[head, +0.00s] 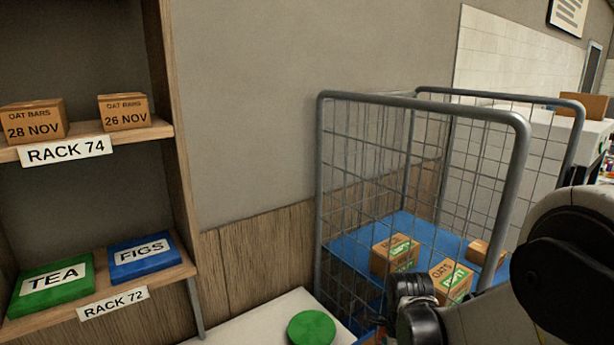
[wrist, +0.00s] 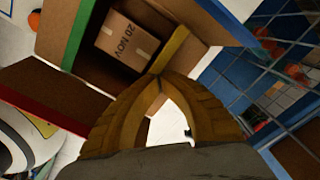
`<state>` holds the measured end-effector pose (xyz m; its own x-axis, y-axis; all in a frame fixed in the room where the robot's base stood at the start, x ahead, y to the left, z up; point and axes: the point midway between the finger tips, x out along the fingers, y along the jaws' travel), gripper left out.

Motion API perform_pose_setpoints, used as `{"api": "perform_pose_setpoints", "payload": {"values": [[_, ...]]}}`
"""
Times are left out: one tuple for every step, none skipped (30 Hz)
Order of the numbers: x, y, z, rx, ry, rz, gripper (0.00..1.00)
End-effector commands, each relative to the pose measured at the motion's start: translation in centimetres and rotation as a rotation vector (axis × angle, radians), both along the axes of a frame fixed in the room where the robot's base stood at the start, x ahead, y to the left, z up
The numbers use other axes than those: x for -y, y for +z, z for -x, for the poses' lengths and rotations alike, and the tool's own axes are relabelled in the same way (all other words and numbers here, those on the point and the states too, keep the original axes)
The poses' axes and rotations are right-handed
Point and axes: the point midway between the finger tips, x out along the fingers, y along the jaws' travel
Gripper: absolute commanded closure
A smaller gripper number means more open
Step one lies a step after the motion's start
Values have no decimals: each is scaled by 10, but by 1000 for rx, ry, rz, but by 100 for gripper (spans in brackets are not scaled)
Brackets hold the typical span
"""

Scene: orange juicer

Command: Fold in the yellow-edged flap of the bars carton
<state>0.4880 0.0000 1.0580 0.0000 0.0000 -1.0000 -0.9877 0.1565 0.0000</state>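The open bars carton (wrist: 90,78) fills the upper left of the wrist view. A small brown box (wrist: 126,40) with a NOV date label lies inside it. The yellow-edged flap (wrist: 174,48) shows as a yellow strip at the carton's right side, just beyond my fingertips. My gripper (wrist: 157,76) has its two fingertips together, with nothing visible between them. The tips overlap the strip's lower end in the picture; I cannot tell whether they touch it. Other carton edges are green (wrist: 75,38), red (wrist: 42,114) and blue (wrist: 236,24). The head view hides my fingertips.
A wire cage cart (head: 430,110) with a blue base holds several cartons, including an oats carton (head: 452,280). A wooden rack (head: 172,130) stands at the left. A green disc (head: 311,328) lies on a white surface below. Blue mesh (wrist: 285,60) is close at the wrist view's right.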

Motion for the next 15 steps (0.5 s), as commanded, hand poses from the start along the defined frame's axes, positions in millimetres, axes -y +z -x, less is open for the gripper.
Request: {"api": "perform_pose_setpoints", "payload": {"values": [[0, -4, 0, 0, 0, 0, 100], [0, -5, 0, 0, 0, 0, 100], [0, -7, 0, 0, 0, 0, 100], [0, -8, 0, 0, 0, 0, 100], [0, -9, 0, 0, 0, 0, 100], [0, -11, 0, 0, 0, 0, 100], [0, -12, 0, 0, 0, 0, 100], [0, -13, 0, 0, 0, 0, 100], [0, -15, 0, 0, 0, 0, 100], [0, -16, 0, 0, 0, 0, 100], [0, -17, 0, 0, 0, 0, 100], [0, -19, 0, 0, 0, 0, 100], [0, -20, 0, 0, 0, 0, 100], [0, -21, 0, 0, 0, 0, 100], [0, -20, 0, 0, 0, 0, 100]]}}
